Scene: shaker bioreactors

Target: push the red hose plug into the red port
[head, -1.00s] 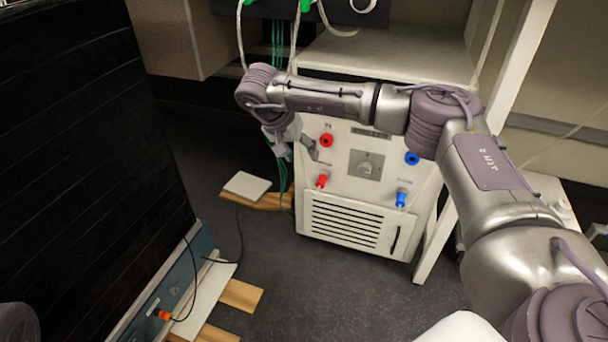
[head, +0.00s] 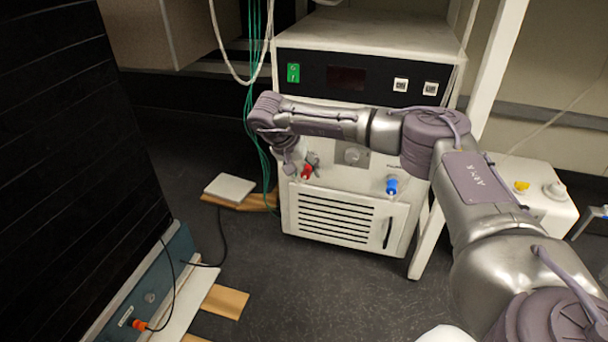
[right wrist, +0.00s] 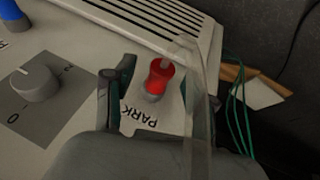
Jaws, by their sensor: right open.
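The red hose plug (head: 306,172) sits on the front of the white unit, low at the left. In the right wrist view the red plug (right wrist: 157,78) stands on the panel beside the word PARK. My right gripper (head: 299,164) is at the plug; in the right wrist view its open fingers (right wrist: 158,88) lie on either side of the plug, with a gap visible at the left. The right finger looks see-through there. The red port is hidden behind my right arm in the head view. My left gripper is out of view.
A blue plug (head: 391,186) sits right of the red one, above the vent grille (head: 332,216). A grey knob (right wrist: 36,84) is beside the plug. Green hoses (head: 256,110) hang at the unit's left.

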